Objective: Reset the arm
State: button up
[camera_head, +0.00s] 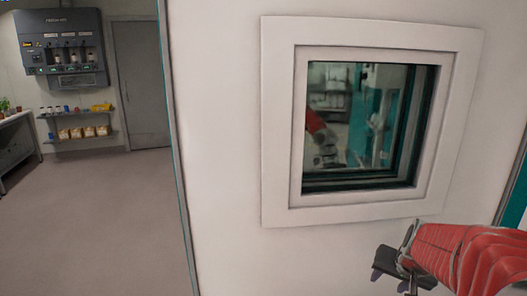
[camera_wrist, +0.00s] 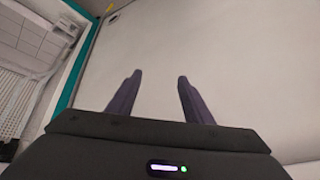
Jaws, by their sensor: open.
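My gripper (camera_wrist: 158,82) shows in the wrist view with its two dark fingers apart and nothing between them. It faces a plain pale surface. In the head view my gripper (camera_head: 388,277) is at the lower right, at the end of my red arm, in front of the white wall and below the window. Its fingertips are small and dark there.
A white wall (camera_head: 225,150) with a framed window (camera_head: 372,130) stands close in front. Red and teal shapes show in the glass. At the left are open floor (camera_head: 95,220), a grey door (camera_head: 142,85), a wall dispenser (camera_head: 62,45), shelves (camera_head: 80,138) and a bench (camera_head: 15,150).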

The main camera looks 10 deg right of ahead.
jog(key=s+a+r+n, duration=0.2)
jog(key=s+a, duration=0.2)
jog(key=a, duration=0.4)
jog(key=s+a+r+n+y, duration=0.1)
jog(key=s+a+r+n, duration=0.1)
jog(key=s+a, duration=0.3)
jog(key=s+a+r+n+y, duration=0.1)
jog(key=s+a+r+n, duration=0.2)
jog(key=a, duration=0.9)
jog(key=shift+s+a+n, duration=0.25)
jog(key=shift+s+n, duration=0.15)
jog(key=shift+s, duration=0.65)
jog(key=shift+c, duration=1.4)
jog(key=shift+a, duration=0.1)
jog(key=shift+c, duration=0.5)
